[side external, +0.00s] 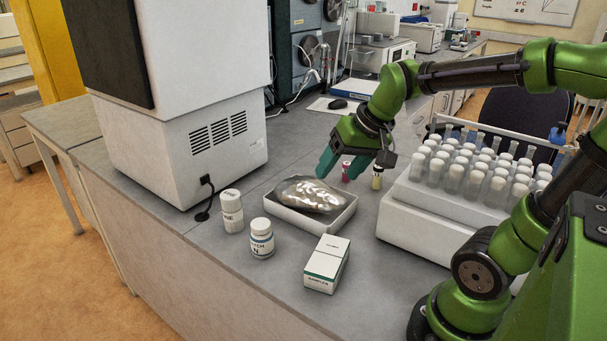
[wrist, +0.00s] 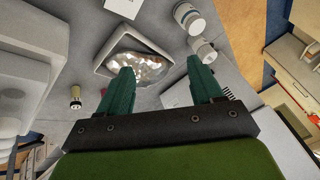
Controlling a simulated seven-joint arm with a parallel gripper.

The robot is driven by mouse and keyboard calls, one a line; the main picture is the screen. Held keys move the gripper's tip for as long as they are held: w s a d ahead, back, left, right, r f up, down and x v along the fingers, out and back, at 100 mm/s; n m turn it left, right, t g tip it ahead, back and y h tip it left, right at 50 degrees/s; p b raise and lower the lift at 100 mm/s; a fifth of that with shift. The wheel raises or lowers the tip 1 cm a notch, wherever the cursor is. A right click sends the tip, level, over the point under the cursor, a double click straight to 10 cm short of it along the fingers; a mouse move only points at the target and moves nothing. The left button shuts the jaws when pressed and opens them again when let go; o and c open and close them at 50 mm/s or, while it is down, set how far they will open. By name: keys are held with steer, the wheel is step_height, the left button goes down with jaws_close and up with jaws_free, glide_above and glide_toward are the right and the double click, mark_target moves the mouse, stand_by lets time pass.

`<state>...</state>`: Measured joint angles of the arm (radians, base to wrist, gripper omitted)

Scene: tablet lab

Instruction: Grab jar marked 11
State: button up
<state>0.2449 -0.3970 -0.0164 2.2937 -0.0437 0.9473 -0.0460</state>
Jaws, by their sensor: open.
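Two white lidded jars stand upright on the bench left of the tray. The nearer jar (side external: 262,238) has a dark-printed label, and it also shows in the wrist view (wrist: 190,18). The farther jar (side external: 231,211) is also labelled and shows in the wrist view (wrist: 203,50). I cannot clearly read an 11 on either jar. My gripper (side external: 345,160) is open and empty, above the bench behind the tray and apart from both jars. In the wrist view its two teal fingers (wrist: 160,72) are spread, with the jars beyond them at upper right.
A white tray (side external: 333,221) holding a shiny plastic bag (side external: 312,195) lies before the gripper. A white box (side external: 327,264) stands in front. Small vials (side external: 377,178) are behind the tray. A rack of capped tubes (side external: 405,212) is right; a large instrument (side external: 210,150) is left.

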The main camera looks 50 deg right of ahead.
steer(key=w+d+g, duration=0.2)
steer(key=w+d, duration=0.2)
steer(key=d, duration=0.5)
steer(key=n+g, duration=0.3)
glide_above(377, 178)
steer(key=d, duration=0.2)
step_height(377, 178, down, 8)
step_height(377, 178, up, 2)
steer(key=n, duration=0.4)
step_height(377, 178, down, 11)
steer(key=shift+d+r, duration=0.1)
steer(key=shift+d, duration=0.05)
steer(key=f, duration=0.2)
steer(key=a+f, duration=0.1)
steer(key=f, duration=0.1)
steer(key=shift+w+f, duration=0.1)
steer(key=shift+w, duration=0.15)
steer(key=shift+d+f, duration=0.1)
steer(key=shift+f, duration=0.55)
steer(key=shift+c, duration=0.5)
